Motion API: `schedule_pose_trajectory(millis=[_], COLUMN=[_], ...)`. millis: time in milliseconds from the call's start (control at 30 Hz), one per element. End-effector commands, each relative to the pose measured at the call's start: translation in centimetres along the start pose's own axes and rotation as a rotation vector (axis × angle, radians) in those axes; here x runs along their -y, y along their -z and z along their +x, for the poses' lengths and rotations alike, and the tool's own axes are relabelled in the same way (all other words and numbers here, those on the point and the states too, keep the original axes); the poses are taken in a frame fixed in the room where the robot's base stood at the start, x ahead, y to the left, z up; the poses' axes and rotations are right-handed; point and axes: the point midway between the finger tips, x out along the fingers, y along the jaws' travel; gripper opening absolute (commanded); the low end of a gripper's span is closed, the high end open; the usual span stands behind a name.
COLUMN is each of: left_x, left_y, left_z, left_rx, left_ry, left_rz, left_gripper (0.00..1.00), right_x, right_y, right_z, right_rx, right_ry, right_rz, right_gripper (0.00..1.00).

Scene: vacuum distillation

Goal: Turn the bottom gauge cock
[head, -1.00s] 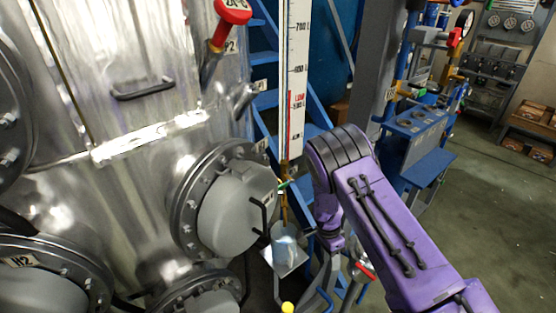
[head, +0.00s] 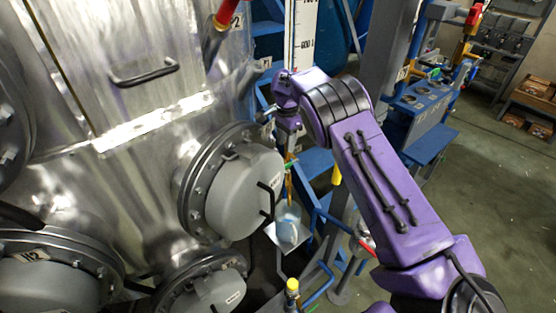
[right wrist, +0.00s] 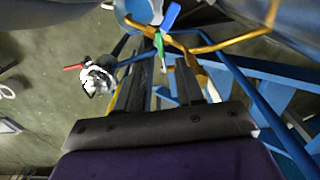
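The gauge's white scale board (head: 304,35) stands upright beside the steel vessel, with brass pipework under it. A small green lever handle (right wrist: 160,47) shows at the lower gauge fittings in the right wrist view, with a blue handle (right wrist: 171,16) close by. My right gripper (head: 291,150) points down in front of the lower gauge and hides part of it. In the right wrist view its two dark fingers (right wrist: 162,75) are apart with nothing held. The green lever lies ahead of the gap, and I cannot tell if a finger touches it. My left gripper is out of view.
A grey flanged cover (head: 235,195) with a black handle sticks out left of the gauge. A pale blue vessel (head: 287,224) hangs below the brass pipe. Blue steps and frame (head: 318,162) stand behind. Open floor (head: 480,200) lies to the right.

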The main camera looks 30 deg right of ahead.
Motion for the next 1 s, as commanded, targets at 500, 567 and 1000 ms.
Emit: schedule_pose_trajectory(millis=[500,567,1000], left_x=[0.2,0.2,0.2], left_y=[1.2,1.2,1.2], left_z=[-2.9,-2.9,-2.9], left_rx=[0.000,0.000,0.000], left_ry=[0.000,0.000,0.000], left_rz=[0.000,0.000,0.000], left_gripper=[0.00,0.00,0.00], right_x=[0.2,0.2,0.1], right_y=[-0.3,-0.3,-0.2], right_z=[9.1,9.4,9.4], right_rx=[-0.001,-0.001,0.000], right_ry=[-0.001,0.000,0.001], right_rz=[-0.005,-0.004,-0.002], right_gripper=[0.37,0.37,0.00])
